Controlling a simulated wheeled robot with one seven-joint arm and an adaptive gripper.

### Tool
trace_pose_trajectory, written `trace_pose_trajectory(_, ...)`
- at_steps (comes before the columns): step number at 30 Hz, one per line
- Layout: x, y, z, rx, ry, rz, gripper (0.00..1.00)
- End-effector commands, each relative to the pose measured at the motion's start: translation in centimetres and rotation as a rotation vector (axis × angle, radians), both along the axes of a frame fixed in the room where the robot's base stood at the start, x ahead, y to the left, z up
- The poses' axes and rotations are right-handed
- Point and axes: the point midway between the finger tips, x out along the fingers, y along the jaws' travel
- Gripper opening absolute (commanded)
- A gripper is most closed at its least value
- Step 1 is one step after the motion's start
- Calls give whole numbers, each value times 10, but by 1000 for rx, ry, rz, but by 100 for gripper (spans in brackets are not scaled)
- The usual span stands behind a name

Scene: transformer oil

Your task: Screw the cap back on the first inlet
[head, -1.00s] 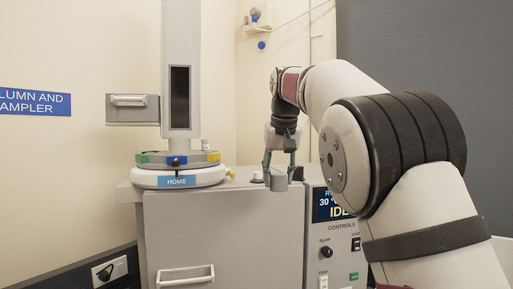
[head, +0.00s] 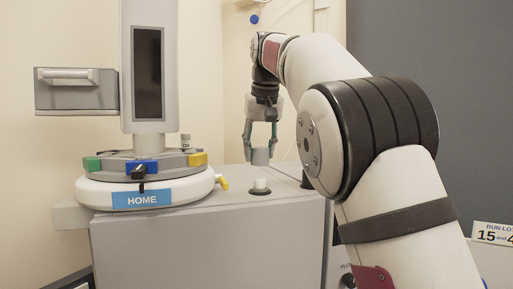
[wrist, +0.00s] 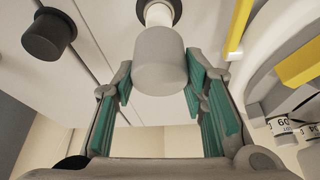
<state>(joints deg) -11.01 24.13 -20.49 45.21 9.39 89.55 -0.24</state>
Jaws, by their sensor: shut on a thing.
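A grey cylindrical cap (head: 260,157) is held upright between the green-padded fingers of my gripper (head: 261,142), which is shut on it. A short white inlet (head: 260,184) with a dark ring at its foot stands on the grey machine top. In the head view the cap is directly above the inlet, with a gap between them. In the wrist view the cap (wrist: 160,62) partly covers the white inlet (wrist: 158,14); how far apart they are in depth is hard to tell there.
A second inlet with a dark cap (wrist: 49,34) is on the machine top, partly behind my arm in the head view. At left stands the round sampler base (head: 150,190) with coloured blocks and a yellow piece (head: 222,182). The machine top between is clear.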

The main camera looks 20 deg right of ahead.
Motion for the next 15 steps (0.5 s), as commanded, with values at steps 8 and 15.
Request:
trace_pose_trajectory(8, -1, -1, 1, 2, 1, 13, 6)
trace_pose_trajectory(15, -1, 0, -13, 5, 4, 27, 6)
